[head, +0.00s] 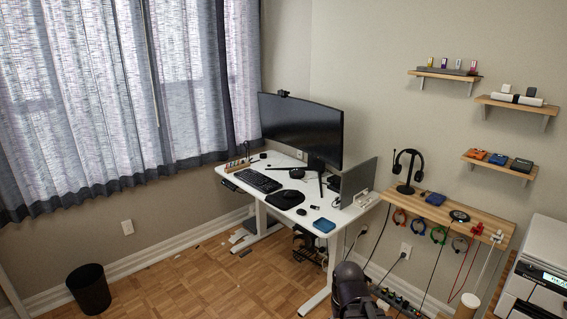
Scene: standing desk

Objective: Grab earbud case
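I cannot tell for certain which thing is the earbud case. On the white standing desk (270,200), a small dark rounded item (301,211) lies right of the mouse pad, with a few tiny dark items beside it. A blue flat rounded block (324,225) lies near the desk's front right corner. Another blue item (434,198) lies on the wooden wall table at the right. All are too small to identify surely. A dark part of what looks like my arm shows at the bottom edge; my gripper's fingers do not show.
The desk holds a monitor (300,128), a keyboard (257,180), a mouse (289,194) and an upright laptop (358,182). A headset stand (406,172) is on the wooden table (480,217). Cables hang below it. A black bin (89,290) stands left; the wooden floor (200,285) is mostly open.

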